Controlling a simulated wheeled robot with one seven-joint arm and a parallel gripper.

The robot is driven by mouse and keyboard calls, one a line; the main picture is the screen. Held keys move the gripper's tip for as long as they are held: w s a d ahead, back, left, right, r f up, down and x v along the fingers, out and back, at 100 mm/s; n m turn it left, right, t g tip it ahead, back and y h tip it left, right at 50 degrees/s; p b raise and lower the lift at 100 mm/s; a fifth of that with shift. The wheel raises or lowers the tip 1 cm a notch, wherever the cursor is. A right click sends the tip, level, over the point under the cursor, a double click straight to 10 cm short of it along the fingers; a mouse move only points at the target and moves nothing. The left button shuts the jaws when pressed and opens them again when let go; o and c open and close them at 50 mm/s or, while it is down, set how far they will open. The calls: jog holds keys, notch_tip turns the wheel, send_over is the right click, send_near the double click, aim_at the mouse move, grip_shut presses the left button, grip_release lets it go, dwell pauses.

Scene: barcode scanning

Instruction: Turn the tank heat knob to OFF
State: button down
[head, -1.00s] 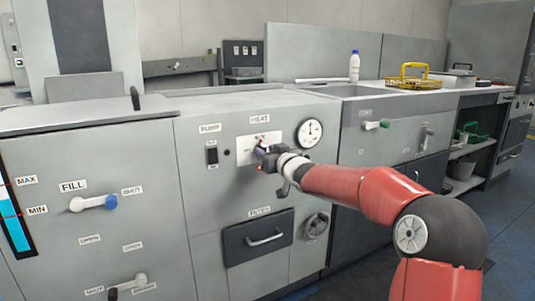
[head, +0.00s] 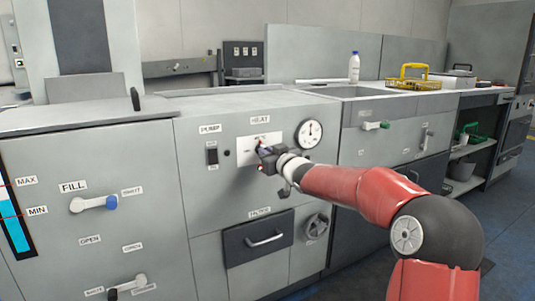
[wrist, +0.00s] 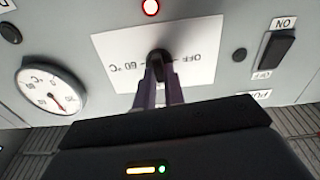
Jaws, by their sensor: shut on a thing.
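The heat knob (wrist: 158,62) is a small black knob at the middle of a white label plate (wrist: 200,38) marked OFF and 60 °C in the wrist view. In the head view the plate (head: 247,152) sits under the HEAT sign, and the knob is hidden behind my gripper. My gripper (wrist: 159,72) is shut on the knob, one finger at each side. It also shows in the head view (head: 262,147), reaching the plate from the right. I cannot tell exactly which mark the knob points to.
A red lamp (wrist: 151,7) is lit beside the plate. A round gauge (head: 310,133) is right of the plate, and the pump switch (head: 212,153) is left. Below are a drawer (head: 258,240) and a round valve knob (head: 316,226). A FILL lever (head: 93,203) is further left.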

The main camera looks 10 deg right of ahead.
jog(key=shift+a+f+n+b, duration=0.15)
jog(key=shift+n+b, duration=1.3)
jog(key=shift+n, duration=2.75)
jog(key=shift+f+n+b, duration=0.1)
jog(key=shift+n+b, duration=1.3)
jog(key=shift+n, duration=2.8)
jog(key=c, duration=1.5)
grip_release()
